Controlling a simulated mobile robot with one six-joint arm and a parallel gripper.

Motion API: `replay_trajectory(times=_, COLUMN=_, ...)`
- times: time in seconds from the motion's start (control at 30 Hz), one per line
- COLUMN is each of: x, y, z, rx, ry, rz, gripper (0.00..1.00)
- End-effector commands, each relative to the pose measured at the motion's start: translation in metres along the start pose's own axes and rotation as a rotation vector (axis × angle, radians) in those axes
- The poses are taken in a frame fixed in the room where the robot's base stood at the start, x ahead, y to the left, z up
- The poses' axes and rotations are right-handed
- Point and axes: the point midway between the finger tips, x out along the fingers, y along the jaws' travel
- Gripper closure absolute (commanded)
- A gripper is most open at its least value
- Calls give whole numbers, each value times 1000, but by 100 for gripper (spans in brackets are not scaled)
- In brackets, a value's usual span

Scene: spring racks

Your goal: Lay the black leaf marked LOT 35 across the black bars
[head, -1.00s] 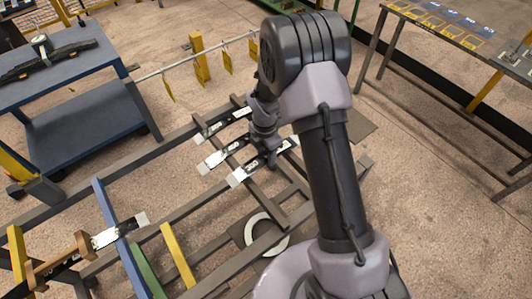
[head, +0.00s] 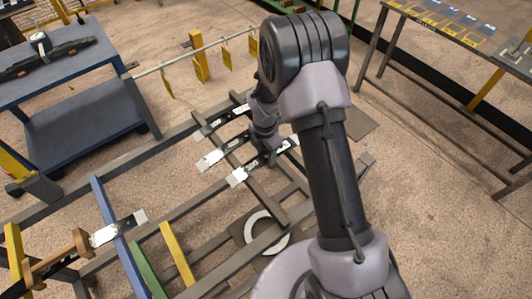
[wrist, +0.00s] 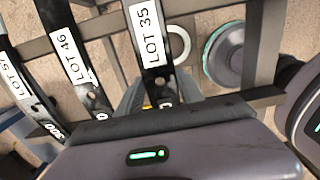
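The black leaf marked LOT 35 (wrist: 158,72) runs up the middle of the wrist view. In the head view it appears to be the nearest of three leaves (head: 248,170), lying over the dark bars (head: 268,203). My gripper (wrist: 160,97) is low at this leaf, with one finger on each side of it. I cannot tell whether the fingers press on the leaf or stand slightly apart. In the head view my gripper (head: 268,155) is partly hidden by my own arm. Whether the leaf touches the bars is not clear.
The leaf marked LOT 46 (wrist: 70,55) lies close to the left, with another labelled leaf (wrist: 18,82) beyond it. A white ring (head: 262,225) sits below the frame. Blue, green and yellow bars (head: 178,255) are at left. A blue cart (head: 85,125) stands behind.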

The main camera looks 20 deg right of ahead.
Motion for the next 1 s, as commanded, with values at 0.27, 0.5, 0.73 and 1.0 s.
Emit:
replay_trajectory(times=0.27, x=0, y=0, z=0, rx=0, ry=0, rz=0, gripper=31)
replay_trajectory(times=0.5, x=-10, y=0, z=0, rx=0, ry=0, rz=0, gripper=31)
replay_trajectory(times=0.73, x=-72, y=1, z=0, rx=0, ry=-1, rz=3, gripper=31)
replay_trajectory(times=1.0, x=-143, y=1, z=0, rx=1, ry=-1, rz=3, gripper=31)
